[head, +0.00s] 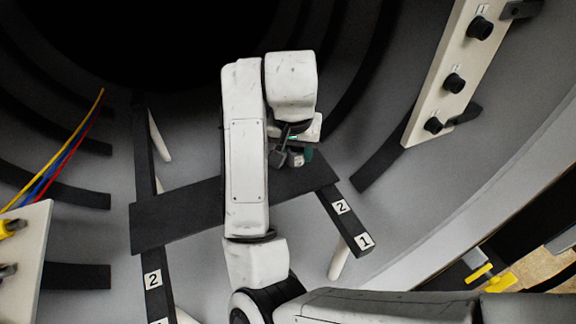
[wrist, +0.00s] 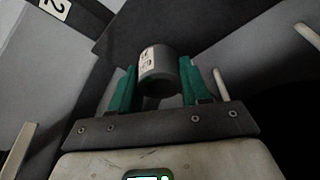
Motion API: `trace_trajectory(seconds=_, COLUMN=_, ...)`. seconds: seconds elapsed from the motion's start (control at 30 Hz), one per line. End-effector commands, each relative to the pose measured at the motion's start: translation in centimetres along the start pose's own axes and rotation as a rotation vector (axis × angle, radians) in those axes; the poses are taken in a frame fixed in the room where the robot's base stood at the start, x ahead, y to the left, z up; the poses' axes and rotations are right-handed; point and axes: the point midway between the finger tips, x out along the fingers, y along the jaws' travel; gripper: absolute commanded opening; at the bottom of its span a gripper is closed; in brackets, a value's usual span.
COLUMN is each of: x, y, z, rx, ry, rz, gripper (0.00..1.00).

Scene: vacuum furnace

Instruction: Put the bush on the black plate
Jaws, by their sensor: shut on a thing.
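The bush (wrist: 158,64) is a short grey hollow cylinder with a white printed label. It sits between the green fingers of my gripper (wrist: 159,78), which are shut on its sides. In the head view the bush (head: 298,159) and my gripper (head: 296,152) are small and partly hidden by my wrist. The black plate (head: 170,214) is a long dark slab lying across two dark rails, and my arm covers its middle. Its dark surface also shows beyond the bush in the wrist view (wrist: 205,22). I cannot tell whether the bush touches the plate.
The right rail (head: 352,226) carries labels 2 and 1, and the left rail (head: 147,180) also has a 2. A white panel with black knobs (head: 448,75) is at upper right. Coloured cables (head: 62,158) run at left. Curved dark ribs line the grey chamber wall.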

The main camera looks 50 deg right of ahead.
Motion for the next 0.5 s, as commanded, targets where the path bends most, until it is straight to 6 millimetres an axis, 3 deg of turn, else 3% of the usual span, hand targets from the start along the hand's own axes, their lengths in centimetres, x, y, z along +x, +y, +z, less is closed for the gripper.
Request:
trace_trajectory(seconds=0.27, x=1.6, y=-1.3, z=0.3, rx=-0.002, ry=0.001, rz=0.0, gripper=0.04)
trace_trajectory(seconds=0.5, x=4.4, y=-1.7, z=1.1, rx=-0.002, ry=0.0, rz=0.001, gripper=0.04)
